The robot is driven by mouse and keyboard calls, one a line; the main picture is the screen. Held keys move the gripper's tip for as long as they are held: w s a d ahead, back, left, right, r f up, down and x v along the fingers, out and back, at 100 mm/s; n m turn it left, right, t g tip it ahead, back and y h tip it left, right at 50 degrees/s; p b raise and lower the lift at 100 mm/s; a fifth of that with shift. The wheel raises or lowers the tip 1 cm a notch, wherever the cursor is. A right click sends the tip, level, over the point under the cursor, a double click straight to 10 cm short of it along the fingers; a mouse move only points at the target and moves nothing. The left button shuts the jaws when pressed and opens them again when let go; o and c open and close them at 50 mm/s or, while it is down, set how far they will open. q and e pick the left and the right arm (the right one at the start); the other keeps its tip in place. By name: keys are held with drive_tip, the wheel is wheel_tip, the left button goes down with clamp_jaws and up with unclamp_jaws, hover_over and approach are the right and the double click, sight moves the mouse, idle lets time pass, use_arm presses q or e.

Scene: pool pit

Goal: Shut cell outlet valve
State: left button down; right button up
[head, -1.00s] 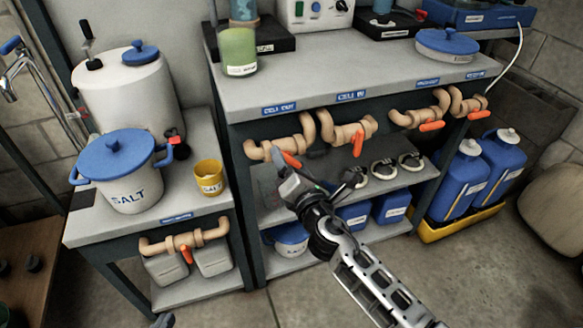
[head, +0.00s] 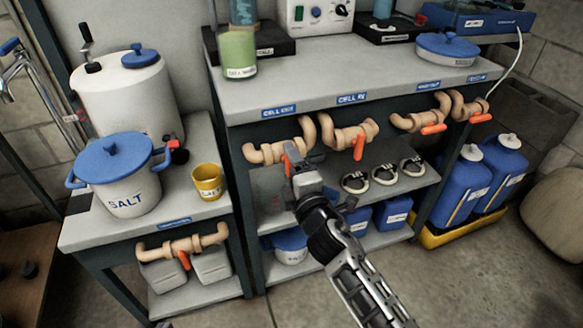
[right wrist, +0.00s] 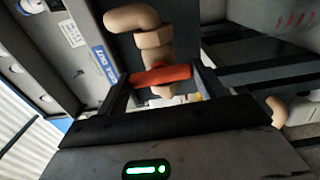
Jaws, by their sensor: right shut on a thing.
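The cell outlet valve is a tan pipe (head: 264,153) under the bench edge, below a blue label (head: 278,112) that reads as cell out. Its orange handle (head: 288,150) is partly hidden by my right gripper (head: 291,160) in the head view. In the right wrist view the orange handle (right wrist: 160,76) lies between the two fingers of my right gripper (right wrist: 163,85), crosswise to the tan pipe (right wrist: 153,42). The right gripper is shut on this handle. My left gripper is not clearly in view.
The cell in valve (head: 350,135), with its orange handle down, is just right. Two more orange-handled valves (head: 430,128) (head: 478,118) follow. A lower shelf holds white-and-black rings (head: 384,172). A salt pot (head: 122,185) and yellow cup (head: 208,185) stand on the left bench.

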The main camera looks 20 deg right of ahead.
use_arm(q)
drive_tip(key=shift+f, duration=0.1)
idle(0.5)
use_arm(e)
drive_tip(key=o, duration=1)
use_arm(q)
drive_tip(key=shift+w, duration=0.1)
use_arm(e)
drive_tip(key=shift+s, duration=0.1)
